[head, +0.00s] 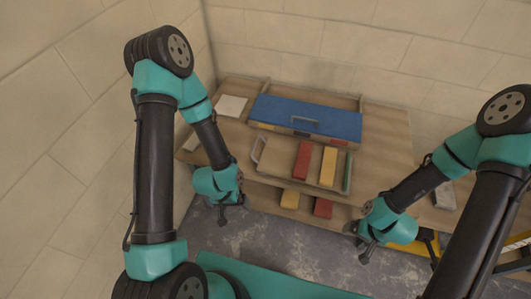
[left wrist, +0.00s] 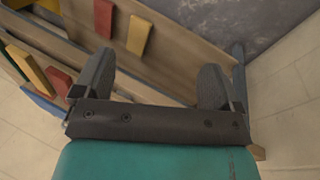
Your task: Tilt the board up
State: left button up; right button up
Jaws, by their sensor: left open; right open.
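My left gripper (head: 224,212) is open and empty, in front of and left of the board. In the left wrist view its fingers (left wrist: 153,82) are spread, with nothing between them. My right gripper (head: 364,250) is open and empty, in front of and right of the board, apart from it.
A blue panel (head: 330,120) with a grey handle lies behind the board. A white square (head: 230,105) is at the back left. Lower yellow (head: 290,199) and red (head: 323,207) blocks show at the bench front. A grey block (head: 444,196) is at right.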

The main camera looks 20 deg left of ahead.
pick_arm(q)
jog(key=shift+c, duration=0.5)
jog(key=shift+w, duration=0.3)
jog(key=shift+c, duration=0.8)
jog(key=shift+m, duration=0.6)
jog(key=w+r, duration=0.1)
jog(key=w, duration=0.3)
jog(key=w+r, duration=0.1)
jog(key=w, duration=0.4)
jog(key=w+r, duration=0.2)
jog(key=w, duration=0.3)
jog(key=shift+a, duration=0.3)
jog(key=c, duration=0.7)
notch_tip(320, 180, up, 14)
jog(key=y, duration=0.2)
send_over(255, 145)
jog(key=a, duration=0.4)
jog(key=shift+w+d+m+g, duration=0.15)
jog(key=shift+m+g, duration=0.25)
jog(key=shift+f, duration=0.1)
jog(key=d+f, duration=0.1)
jog(key=f, duration=0.4)
jog(key=d+f, duration=0.1)
jog(key=f, duration=0.5)
jog(key=d+f, duration=0.1)
jog(key=f, duration=0.5)
jog(key=shift+d, duration=0.15)
